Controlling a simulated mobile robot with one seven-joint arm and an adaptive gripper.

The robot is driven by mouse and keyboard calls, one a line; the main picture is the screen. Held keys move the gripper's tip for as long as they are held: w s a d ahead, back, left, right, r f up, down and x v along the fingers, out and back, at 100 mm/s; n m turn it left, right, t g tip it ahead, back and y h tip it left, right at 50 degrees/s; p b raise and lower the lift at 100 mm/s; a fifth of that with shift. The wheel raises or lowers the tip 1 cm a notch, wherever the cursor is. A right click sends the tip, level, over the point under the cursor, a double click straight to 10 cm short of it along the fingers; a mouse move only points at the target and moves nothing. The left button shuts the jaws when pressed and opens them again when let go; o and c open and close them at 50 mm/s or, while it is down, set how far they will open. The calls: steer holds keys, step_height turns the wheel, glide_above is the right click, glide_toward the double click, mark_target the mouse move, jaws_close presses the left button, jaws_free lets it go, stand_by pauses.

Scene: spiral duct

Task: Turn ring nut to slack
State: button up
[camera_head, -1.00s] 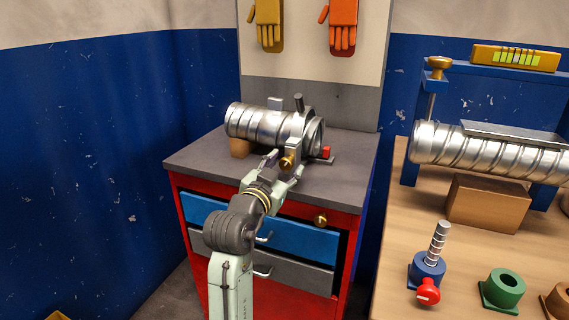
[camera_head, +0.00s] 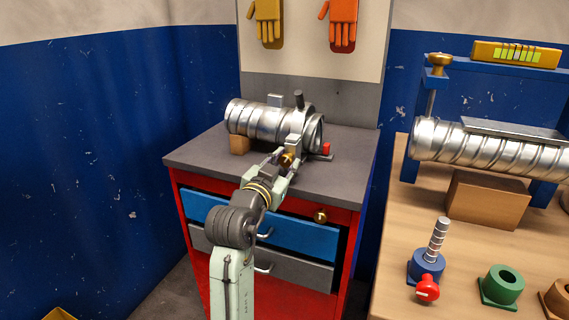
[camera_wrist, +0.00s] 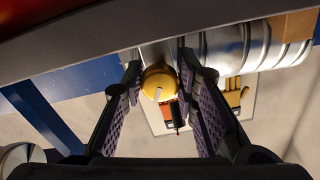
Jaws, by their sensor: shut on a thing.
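The ring nut is a small brass knob (camera_head: 287,158) on the front of the clamp ring (camera_head: 298,128) around a short spiral duct (camera_head: 258,121).
The cabinet top (camera_head: 200,156) is clear at the left. A wooden block (camera_head: 239,145) is under the duct, and a small red part (camera_head: 326,149) is by the clamp's right. A bench at right holds a longer duct (camera_head: 485,153) and coloured fittings.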

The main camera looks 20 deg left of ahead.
steer(key=shift+n, duration=0.8)
jaws_close()
steer(key=o, duration=1)
jaws_free()
steer(key=shift+o, duration=0.2)
steer(key=s, duration=1.2)
steer(key=shift+a, duration=0.2)
